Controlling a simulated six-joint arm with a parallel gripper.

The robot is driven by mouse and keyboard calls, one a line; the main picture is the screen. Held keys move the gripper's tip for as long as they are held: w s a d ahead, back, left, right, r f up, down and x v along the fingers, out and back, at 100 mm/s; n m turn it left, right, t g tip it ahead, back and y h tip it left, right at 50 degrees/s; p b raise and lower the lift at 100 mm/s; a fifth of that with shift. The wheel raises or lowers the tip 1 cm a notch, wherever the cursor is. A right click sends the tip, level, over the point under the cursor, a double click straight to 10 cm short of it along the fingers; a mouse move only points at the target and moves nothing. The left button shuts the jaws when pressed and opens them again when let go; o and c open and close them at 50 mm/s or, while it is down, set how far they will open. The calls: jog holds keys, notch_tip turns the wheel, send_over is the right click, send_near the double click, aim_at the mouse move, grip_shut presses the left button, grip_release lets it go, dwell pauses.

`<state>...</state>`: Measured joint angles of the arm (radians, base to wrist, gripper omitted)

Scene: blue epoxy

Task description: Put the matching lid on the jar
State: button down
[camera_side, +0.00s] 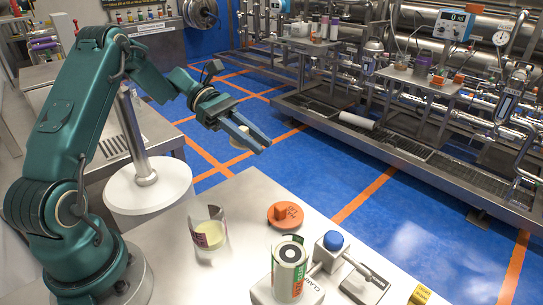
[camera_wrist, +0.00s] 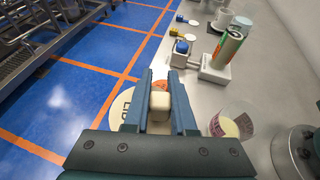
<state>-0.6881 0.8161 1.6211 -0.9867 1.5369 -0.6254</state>
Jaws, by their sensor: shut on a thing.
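My gripper (camera_side: 256,138) is raised beyond the table's far edge, over the blue floor. In the wrist view my gripper (camera_wrist: 160,88) is shut on the knob of a cream lid (camera_wrist: 122,106), whose disc shows lettering on the left. In the side view the cream lid (camera_side: 237,143) is mostly hidden by the fingers. An orange lid (camera_side: 285,214) with a block knob lies on the table; it is largely hidden behind my gripper in the wrist view. The clear open jar (camera_side: 208,232), with cream contents and a purple label, stands upright on the table, apart from my gripper.
A yellow piece (camera_side: 419,295) lies at right. Table around the jar is mostly clear.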

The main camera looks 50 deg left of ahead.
aim_at(261, 199)
jog(key=shift+d+f+m+g, duration=0.15)
jog(key=shift+d+f, duration=0.15)
jog(key=shift+f, duration=0.35)
jog(key=shift+d+f+m+g, duration=0.15)
jog(key=shift+d+f, duration=0.15)
jog(key=shift+f, duration=0.3)
jog(key=shift+f, duration=4.8)
jog(key=shift+f, duration=0.2)
jog(key=c, duration=0.7)
grip_release()
jog(key=shift+c, duration=0.2)
